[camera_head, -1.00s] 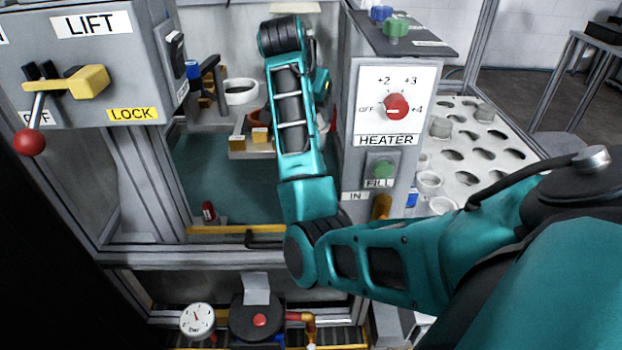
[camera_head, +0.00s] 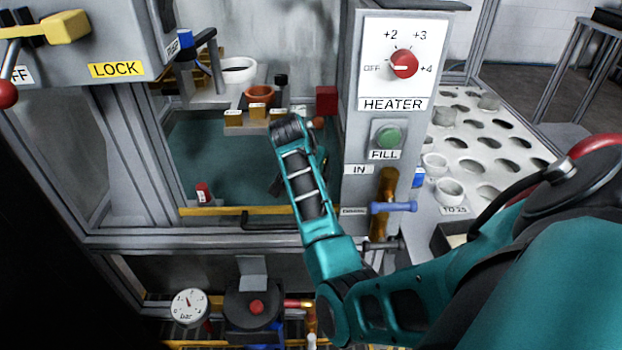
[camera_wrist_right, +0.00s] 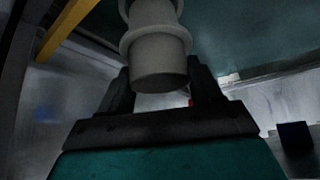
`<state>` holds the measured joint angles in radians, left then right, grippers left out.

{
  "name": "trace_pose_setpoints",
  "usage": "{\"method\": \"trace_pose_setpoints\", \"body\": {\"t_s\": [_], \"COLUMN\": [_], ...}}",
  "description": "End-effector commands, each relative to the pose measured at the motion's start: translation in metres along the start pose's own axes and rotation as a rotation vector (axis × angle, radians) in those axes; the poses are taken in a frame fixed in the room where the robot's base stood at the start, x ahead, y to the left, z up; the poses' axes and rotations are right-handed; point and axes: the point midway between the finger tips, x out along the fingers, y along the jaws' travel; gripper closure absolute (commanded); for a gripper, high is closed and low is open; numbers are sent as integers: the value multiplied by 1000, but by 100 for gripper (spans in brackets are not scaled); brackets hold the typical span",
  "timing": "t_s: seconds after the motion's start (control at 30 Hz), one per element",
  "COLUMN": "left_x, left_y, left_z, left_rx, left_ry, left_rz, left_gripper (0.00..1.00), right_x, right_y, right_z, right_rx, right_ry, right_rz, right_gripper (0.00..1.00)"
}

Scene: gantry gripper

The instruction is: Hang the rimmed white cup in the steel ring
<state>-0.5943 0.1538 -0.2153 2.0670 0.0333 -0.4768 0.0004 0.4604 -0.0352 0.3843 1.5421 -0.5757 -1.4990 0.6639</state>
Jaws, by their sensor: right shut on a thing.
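My right gripper (camera_wrist_right: 160,82) is shut on a rimmed white cup (camera_wrist_right: 158,54), which shows between its two dark fingers in the right wrist view. The cup's rim stands out above the fingers, and its top is cut off by the frame edge. In the head view my right arm reaches into the tank bay; its gripper is mostly hidden behind the wrist and the cup cannot be made out. A pale ring-shaped piece (camera_head: 238,70) sits on a bracket at the back of the bay, apart from my arm; I cannot tell whether it is the steel ring. My left gripper is not in view.
An orange-brown ring (camera_head: 259,94) sits on a ledge with yellow blocks, and a red block (camera_head: 327,100) is right of it. The heater panel (camera_head: 391,85) stands close right of my wrist. A perforated rack (camera_head: 470,125) and white cups (camera_head: 449,189) are farther right.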

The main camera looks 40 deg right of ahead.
Motion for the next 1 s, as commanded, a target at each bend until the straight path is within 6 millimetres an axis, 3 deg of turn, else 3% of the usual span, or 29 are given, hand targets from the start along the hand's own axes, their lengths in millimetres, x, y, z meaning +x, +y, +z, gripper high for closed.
{"method": "trace_pose_setpoints", "body": {"t_s": [0.17,0.4,0.83,0.87,1.0], "left_x": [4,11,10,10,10], "left_y": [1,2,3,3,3], "left_z": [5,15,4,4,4], "left_rx": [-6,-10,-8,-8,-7], "left_ry": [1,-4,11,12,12], "left_rz": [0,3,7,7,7], "left_gripper": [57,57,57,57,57], "right_x": [13,46,51,50,50], "right_y": [0,1,0,0,0], "right_z": [8,30,33,33,33], "right_rx": [-1,-2,-1,0,0], "right_ry": [0,0,0,0,0], "right_rz": [1,1,0,0,0], "right_gripper": [68,68,68,33,20]}}
